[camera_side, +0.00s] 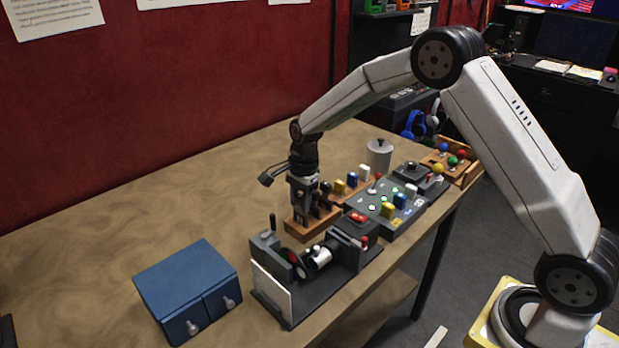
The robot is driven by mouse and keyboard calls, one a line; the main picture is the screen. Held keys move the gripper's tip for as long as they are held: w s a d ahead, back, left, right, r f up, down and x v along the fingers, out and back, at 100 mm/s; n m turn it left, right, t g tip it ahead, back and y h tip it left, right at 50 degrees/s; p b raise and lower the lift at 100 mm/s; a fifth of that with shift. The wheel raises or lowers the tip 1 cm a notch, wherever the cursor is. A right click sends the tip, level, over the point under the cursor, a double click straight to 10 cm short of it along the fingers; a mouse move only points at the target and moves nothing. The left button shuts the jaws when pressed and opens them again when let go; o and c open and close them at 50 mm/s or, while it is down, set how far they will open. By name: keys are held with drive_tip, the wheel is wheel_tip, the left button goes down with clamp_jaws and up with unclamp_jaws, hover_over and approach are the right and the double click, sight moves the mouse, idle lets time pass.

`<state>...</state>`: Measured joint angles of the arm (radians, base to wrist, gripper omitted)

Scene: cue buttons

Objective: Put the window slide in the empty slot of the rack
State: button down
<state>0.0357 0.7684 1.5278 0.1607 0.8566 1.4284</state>
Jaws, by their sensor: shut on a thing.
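My gripper (304,203) points straight down at the near end of a low wooden rack (300,233). It is shut on a slide, which is mostly hidden by the fingers. The slide is too small and dark here to make out a window in it. Several dark upright pieces (324,193) stand in the rack just right of the fingers. I cannot tell which slot is empty, or whether the held slide is inside a slot or just above the rack.
A grey device with a white front panel (272,291) and a lens-like cylinder stands just in front of the rack. A blue drawer box (187,287) is at the left. A button panel (385,208) and a lidded pot (379,154) are at the right. The table's left part is clear.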

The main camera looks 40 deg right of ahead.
drive_tip(key=shift+f, duration=0.3)
idle(0.5)
drive_tip(key=shift+c, duration=1)
unclamp_jaws()
drive_tip(key=shift+o, duration=0.2)
drive_tip(key=shift+o, duration=0.5)
drive_tip(key=shift+r, duration=0.2)
drive_tip(key=shift+r, duration=3.3)
